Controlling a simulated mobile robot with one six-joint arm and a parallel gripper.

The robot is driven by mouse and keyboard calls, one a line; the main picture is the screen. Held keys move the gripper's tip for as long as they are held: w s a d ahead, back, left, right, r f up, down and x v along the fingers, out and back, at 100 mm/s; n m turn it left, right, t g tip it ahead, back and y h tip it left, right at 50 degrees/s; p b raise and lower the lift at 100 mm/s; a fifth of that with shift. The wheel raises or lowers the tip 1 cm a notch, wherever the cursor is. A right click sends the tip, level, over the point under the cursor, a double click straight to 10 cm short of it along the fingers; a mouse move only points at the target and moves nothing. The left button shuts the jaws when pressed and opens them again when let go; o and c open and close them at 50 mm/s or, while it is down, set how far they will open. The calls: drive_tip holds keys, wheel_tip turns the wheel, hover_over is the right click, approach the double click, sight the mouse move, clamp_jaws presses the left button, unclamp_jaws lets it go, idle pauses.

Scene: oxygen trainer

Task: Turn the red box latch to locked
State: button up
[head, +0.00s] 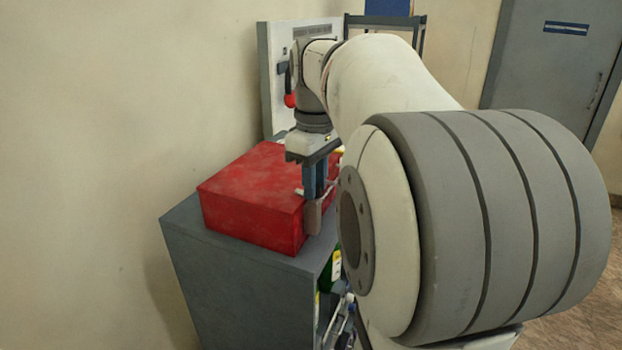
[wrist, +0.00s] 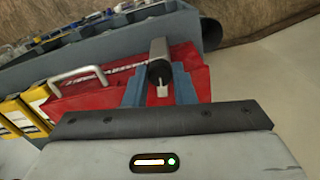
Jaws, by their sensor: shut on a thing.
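The red box (head: 252,205) sits on top of a grey cabinet near the wall in the head view. It also shows in the wrist view (wrist: 105,97), with a light metal handle (wrist: 78,78) on its front. My gripper (head: 314,197) points down at the box's front face. In the wrist view my gripper (wrist: 160,90) has its blue fingers on either side of the grey box latch (wrist: 158,62), shut on it. The latch also shows below the fingers in the head view (head: 313,218). My arm hides much of the box's front in the head view.
The grey cabinet (head: 240,280) has bottles and other items on its open front side. A panel with a red-ended lever (head: 290,100) stands behind the box. A grey door (head: 550,60) is at the back right. The wall is close on the left.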

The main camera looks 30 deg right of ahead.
drive_tip(key=shift+n, duration=0.9)
drive_tip(key=o, duration=1)
wheel_tip(320, 180, up, 8)
drive_tip(key=shift+f, duration=0.1)
